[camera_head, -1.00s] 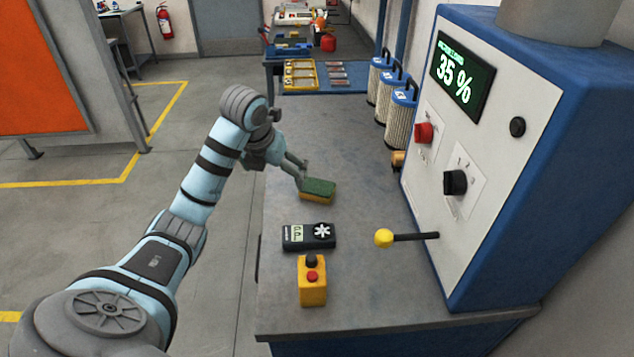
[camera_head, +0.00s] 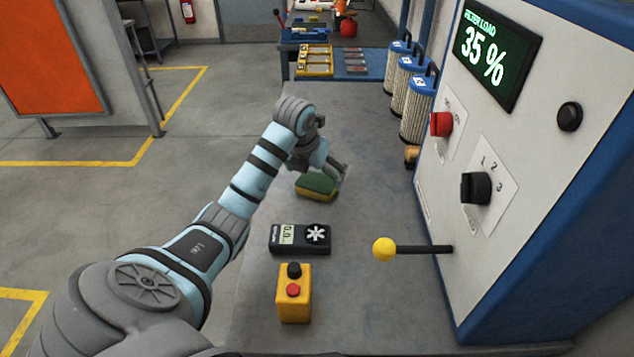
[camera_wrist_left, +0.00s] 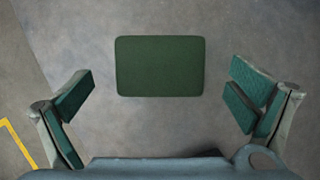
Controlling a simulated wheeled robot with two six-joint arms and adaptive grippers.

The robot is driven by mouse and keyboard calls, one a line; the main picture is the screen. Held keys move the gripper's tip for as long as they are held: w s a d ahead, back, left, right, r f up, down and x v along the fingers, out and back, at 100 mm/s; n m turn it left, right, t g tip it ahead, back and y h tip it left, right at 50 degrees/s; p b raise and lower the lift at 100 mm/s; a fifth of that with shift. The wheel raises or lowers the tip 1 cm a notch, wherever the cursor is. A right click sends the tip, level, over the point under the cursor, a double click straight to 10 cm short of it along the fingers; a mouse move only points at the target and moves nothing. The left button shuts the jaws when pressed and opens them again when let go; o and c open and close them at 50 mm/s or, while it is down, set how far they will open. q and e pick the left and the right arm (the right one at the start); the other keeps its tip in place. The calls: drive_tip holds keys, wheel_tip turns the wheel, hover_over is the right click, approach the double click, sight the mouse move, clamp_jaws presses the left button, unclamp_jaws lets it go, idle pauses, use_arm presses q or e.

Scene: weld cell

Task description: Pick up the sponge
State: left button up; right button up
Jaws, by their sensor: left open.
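The sponge (camera_head: 316,186) has a green top and a yellow lower part. It lies flat on the grey bench top (camera_head: 372,215), beyond the black meter. My left gripper (camera_head: 340,172) is open and close to the sponge, partly over its far right side in the head view. In the left wrist view the sponge (camera_wrist_left: 160,66) shows as a green rectangle between and ahead of the two spread fingers (camera_wrist_left: 160,105). There is bare bench on both sides of it, and neither finger touches it. My right gripper is not in view.
A black meter (camera_head: 300,239) and a yellow button box (camera_head: 294,294) lie nearer on the bench. A yellow-knobbed lever (camera_head: 384,249) sticks out from the cabinet (camera_head: 450,170) at the right. Filter cartridges (camera_head: 417,108) stand behind. The bench middle is clear.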

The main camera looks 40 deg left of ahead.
use_arm(q)
drive_tip(key=x, duration=0.3)
drive_tip(key=shift+f, duration=0.3)
drive_tip(key=shift+s+r, duration=0.1)
drive_tip(key=shift+c, duration=0.2)
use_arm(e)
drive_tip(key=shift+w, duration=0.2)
use_arm(q)
drive_tip(key=shift+d, duration=0.1)
drive_tip(key=c, duration=0.8)
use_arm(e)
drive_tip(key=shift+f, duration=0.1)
use_arm(q)
drive_tip(key=shift+o, duration=0.2)
drive_tip(key=shift+r, duration=0.1)
wheel_tip(320, 180, up, 10)
wheel_tip(320, 180, up, 10)
drive_tip(key=p, duration=0.9)
hover_over(316, 181)
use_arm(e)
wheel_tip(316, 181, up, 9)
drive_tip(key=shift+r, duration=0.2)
use_arm(q)
drive_tip(key=shift+o, duration=0.4)
